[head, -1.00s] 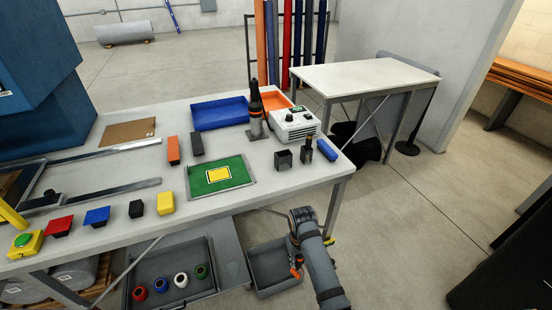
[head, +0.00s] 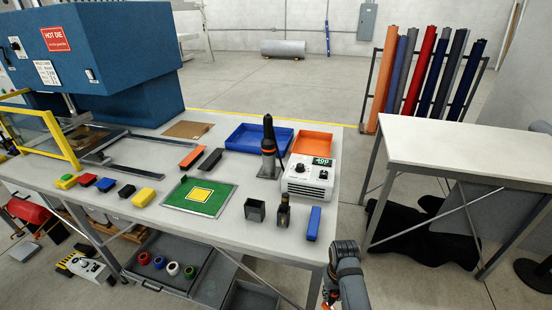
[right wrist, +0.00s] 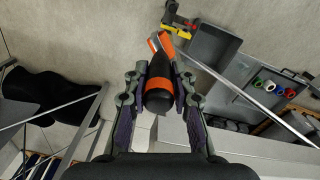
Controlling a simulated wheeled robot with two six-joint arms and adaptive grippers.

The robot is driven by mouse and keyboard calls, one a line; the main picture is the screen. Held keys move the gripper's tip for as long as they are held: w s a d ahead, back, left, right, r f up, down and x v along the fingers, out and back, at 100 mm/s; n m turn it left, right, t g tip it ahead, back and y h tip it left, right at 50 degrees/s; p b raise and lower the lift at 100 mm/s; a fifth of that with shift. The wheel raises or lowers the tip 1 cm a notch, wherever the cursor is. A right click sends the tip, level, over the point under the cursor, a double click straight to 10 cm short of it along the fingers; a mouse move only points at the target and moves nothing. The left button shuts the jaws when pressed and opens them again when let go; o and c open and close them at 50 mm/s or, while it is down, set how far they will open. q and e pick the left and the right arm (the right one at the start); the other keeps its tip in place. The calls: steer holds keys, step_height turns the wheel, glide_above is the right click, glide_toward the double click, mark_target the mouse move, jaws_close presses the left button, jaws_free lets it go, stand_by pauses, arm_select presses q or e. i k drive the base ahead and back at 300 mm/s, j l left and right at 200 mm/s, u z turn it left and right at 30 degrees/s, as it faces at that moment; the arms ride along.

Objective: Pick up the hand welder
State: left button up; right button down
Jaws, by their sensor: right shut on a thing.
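The hand welder (head: 268,148), black with an orange band, stands upright in a stand on the workbench beside the white control box (head: 308,176). My right gripper (right wrist: 161,88) is shut on a black tool with an orange band (right wrist: 159,68). An orange piece shows at the tool's far end. In the head view my right gripper (head: 329,295) hangs low at the bench's front right edge, apart from the standing welder, with a bit of orange at it. My left gripper is not in view.
The workbench (head: 225,228) carries blue (head: 245,137) and orange (head: 313,142) trays, a green mat (head: 180,193), small holders and a blue block (head: 314,223). Open drawers (head: 140,276) hang below. A white table (head: 450,143) stands right, with floor between.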

mark_target(268, 145)
steer(key=i+l+u, duration=0.3)
steer(key=l+u, duration=0.15)
steer(key=l, duration=0.65)
steer(key=i+l+u, duration=0.1)
steer(key=l+u, duration=0.35)
steer(key=l, duration=0.65)
steer(key=l+u, duration=0.45)
steer(key=l, duration=0.7)
steer(key=k, duration=0.05)
